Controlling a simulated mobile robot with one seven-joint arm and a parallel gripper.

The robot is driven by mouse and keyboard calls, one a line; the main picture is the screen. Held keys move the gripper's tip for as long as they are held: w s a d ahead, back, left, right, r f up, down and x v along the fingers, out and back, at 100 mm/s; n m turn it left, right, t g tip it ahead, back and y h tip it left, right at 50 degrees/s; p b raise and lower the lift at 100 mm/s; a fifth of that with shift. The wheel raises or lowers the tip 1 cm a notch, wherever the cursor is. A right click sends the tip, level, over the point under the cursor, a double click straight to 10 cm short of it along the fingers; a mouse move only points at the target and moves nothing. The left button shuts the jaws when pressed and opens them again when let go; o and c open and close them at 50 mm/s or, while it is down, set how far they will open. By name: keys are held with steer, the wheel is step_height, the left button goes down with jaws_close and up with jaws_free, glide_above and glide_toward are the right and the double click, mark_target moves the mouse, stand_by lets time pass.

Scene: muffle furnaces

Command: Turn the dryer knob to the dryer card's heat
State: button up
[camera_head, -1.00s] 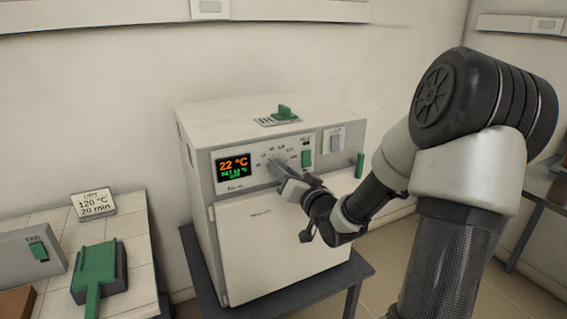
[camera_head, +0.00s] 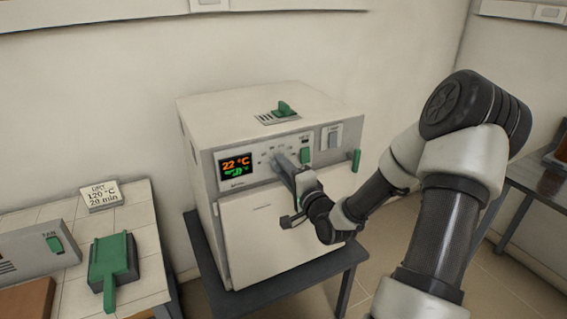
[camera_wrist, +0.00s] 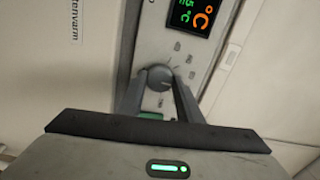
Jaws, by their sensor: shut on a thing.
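The dryer (camera_head: 270,225) is a white box oven on a dark stand in the head view. Its display (camera_head: 236,170) reads 22 °C in orange, with smaller green text too blurred to read. My gripper (camera_head: 283,160) is at the control panel, right of the display. In the wrist view my gripper (camera_wrist: 158,85) is shut on the round grey knob (camera_wrist: 159,76), one finger on each side. Small marks surround the knob; its pointer setting cannot be read. The dryer card (camera_head: 102,195) stands on the tiled bench at left and reads "DRY 120 °C 20 min".
A green switch (camera_head: 305,155) and a pale switch (camera_head: 331,137) sit right of the knob. A green door handle (camera_head: 356,160) sticks out at the right. A green vent lever (camera_head: 284,109) is on top. A green-handled tool (camera_head: 113,265) and a fan box (camera_head: 38,252) are on the bench.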

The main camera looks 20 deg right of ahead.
steer(key=shift+r+m+p, duration=0.1)
steer(key=shift+m+p, duration=1.8)
steer(key=shift+m, duration=1.9)
steer(key=o, duration=1)
steer(key=shift+w, duration=0.1)
steer(key=shift+o, duration=0.2)
